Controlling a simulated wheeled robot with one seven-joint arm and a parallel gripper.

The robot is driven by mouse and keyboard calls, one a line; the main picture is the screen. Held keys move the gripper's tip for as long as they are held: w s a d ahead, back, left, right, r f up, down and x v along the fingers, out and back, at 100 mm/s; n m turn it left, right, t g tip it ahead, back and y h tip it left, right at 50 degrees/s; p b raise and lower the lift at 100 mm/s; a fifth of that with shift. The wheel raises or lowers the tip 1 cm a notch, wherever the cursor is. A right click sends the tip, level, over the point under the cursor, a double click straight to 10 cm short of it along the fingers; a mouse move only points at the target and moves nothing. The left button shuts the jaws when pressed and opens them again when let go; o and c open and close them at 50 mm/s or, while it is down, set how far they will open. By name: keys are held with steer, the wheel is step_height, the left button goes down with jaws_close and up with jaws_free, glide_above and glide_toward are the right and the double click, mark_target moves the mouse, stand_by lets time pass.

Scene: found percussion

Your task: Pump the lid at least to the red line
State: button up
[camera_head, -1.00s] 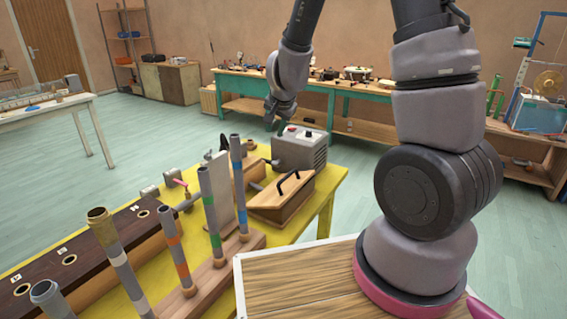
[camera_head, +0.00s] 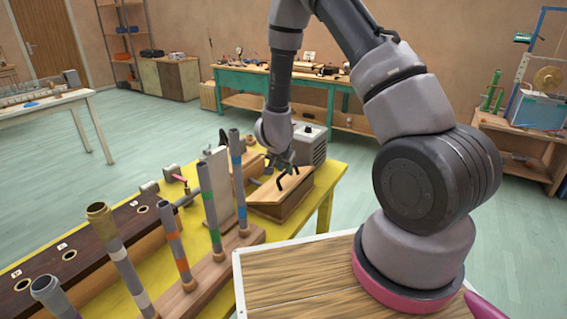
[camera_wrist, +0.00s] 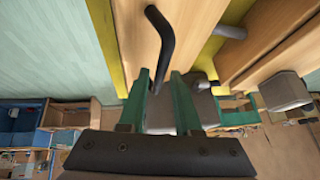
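The wooden box with the sloping lid (camera_head: 264,191) stands on the yellow table. A black bent handle (camera_head: 288,182) sits on the lid. My gripper (camera_head: 282,163) is low over the lid, at the handle's upper end. In the wrist view, my gripper (camera_wrist: 160,80) has its two green fingers apart. The black handle (camera_wrist: 165,40) runs down to between the fingertips, with clear space beside it, so it does not look clamped. Part of the handle is hidden behind my gripper in the head view. I cannot make out a red line in either view.
A grey box (camera_head: 313,147) stands just behind the wooden box. Upright banded tubes (camera_head: 208,205) in a wooden rack and a pale upright board (camera_head: 217,175) stand to the left. The yellow table (camera_head: 325,178) has a bare strip on the right.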

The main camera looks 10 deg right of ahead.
mark_target(291, 180)
steer(key=shift+x, duration=1.5)
jaws_close()
steer(key=shift+d, duration=0.1)
stand_by(0.3)
steer(key=shift+s+d+f, duration=0.4)
steer(key=shift+s+f, duration=0.05)
steer(key=shift+f, duration=0.15)
